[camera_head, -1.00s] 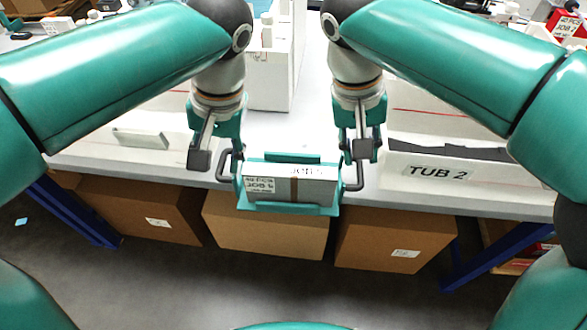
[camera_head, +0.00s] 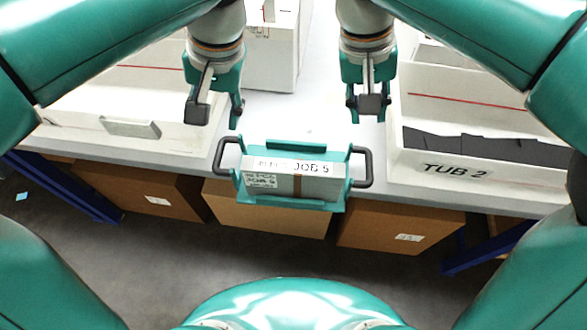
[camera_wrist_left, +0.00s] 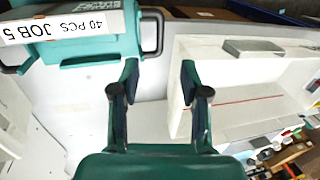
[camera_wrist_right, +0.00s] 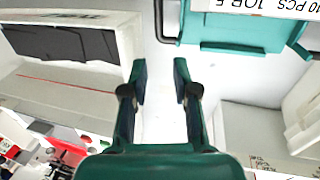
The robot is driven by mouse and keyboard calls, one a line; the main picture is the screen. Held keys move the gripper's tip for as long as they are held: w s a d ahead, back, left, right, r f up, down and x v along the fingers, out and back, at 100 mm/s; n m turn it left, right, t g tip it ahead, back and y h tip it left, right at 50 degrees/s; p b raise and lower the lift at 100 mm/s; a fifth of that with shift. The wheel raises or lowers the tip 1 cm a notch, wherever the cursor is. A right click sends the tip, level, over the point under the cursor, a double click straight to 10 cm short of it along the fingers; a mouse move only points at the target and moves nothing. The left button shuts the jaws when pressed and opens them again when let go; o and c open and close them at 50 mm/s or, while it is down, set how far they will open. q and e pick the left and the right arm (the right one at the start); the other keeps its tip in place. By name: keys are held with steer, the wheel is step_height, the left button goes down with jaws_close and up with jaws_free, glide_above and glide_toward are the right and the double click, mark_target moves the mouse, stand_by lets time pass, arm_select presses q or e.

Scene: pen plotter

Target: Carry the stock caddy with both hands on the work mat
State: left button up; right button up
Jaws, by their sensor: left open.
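The stock caddy (camera_head: 300,204) is a teal frame with a dark handle on each side, holding a grey pack labelled JOB 5. It sits level at the bench's near edge; its exact support is hidden. My left gripper (camera_head: 218,112) is open and empty, behind the left handle (camera_head: 222,155) and clear of it. My right gripper (camera_head: 369,105) is open and empty, behind the right handle (camera_head: 367,165). The caddy also shows in the left wrist view (camera_wrist_left: 85,48) and in the right wrist view (camera_wrist_right: 235,30), apart from the fingers. I cannot make out a separate work mat.
A white tub labelled TUB 2 (camera_head: 405,165) stands right of the caddy, with dark pieces inside. Another white tub (camera_head: 85,136) stands to the left. A white box (camera_head: 268,75) stands behind. Pale bench surface (camera_head: 305,110) is clear between them. Brown cartons (camera_head: 270,215) are below.

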mark_target(218, 160)
arm_select(q)
steer(key=x, duration=1.6)
steer(key=shift+f, duration=0.15)
arm_select(e)
steer(key=x, duration=1.6)
steer(key=shift+d+f, duration=0.1)
steer(key=shift+f, duration=0.05)
arm_select(q)
steer(key=c, duration=0.6)
arm_select(e)
jaws_close()
arm_select(q)
jaws_close()
